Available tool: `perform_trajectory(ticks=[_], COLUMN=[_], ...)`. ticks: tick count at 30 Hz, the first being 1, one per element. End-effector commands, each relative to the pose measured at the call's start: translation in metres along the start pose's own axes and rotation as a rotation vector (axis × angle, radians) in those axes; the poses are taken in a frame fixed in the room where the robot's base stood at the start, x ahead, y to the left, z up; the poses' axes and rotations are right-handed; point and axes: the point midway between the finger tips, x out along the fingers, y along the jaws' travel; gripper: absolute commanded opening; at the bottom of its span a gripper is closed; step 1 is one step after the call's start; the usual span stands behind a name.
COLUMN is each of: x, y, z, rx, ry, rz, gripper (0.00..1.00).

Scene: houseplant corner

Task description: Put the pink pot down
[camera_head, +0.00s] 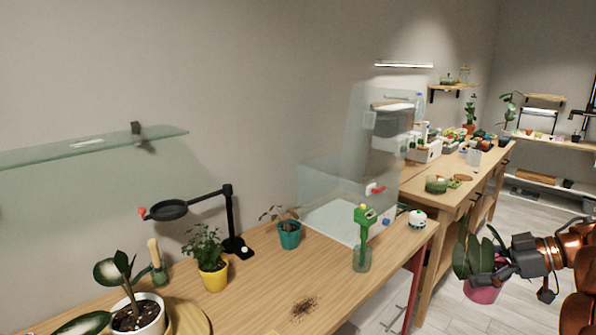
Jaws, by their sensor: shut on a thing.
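The pink pot (484,292) holds a plant with broad dark green leaves (477,252). It is at the lower right in the head view, in front of the floor and to the right of the near bench. My gripper (503,266) is shut on the pink pot from the right and holds it in the air, roughly upright. The gripper and the leaves cover the pot's upper part, and the fingertips are partly hidden.
The near wooden bench (262,284) bears a yellow pot (213,279), a teal pot (289,235), a white pot (146,320), a black lamp stand (233,222) and spilled soil (304,308). A clear case stands at its far end. Bare wood shows between the pots.

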Motion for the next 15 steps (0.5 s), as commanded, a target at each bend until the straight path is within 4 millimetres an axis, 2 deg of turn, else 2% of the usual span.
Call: perform_trajectory(ticks=[8, 15], x=[0.026, 0.061], y=[0.018, 0.04], z=[-0.022, -0.053], rx=[0.012, 0.037], ry=[0.0, 0.0], rz=[0.021, 0.068], gripper=[0.42, 0.42])
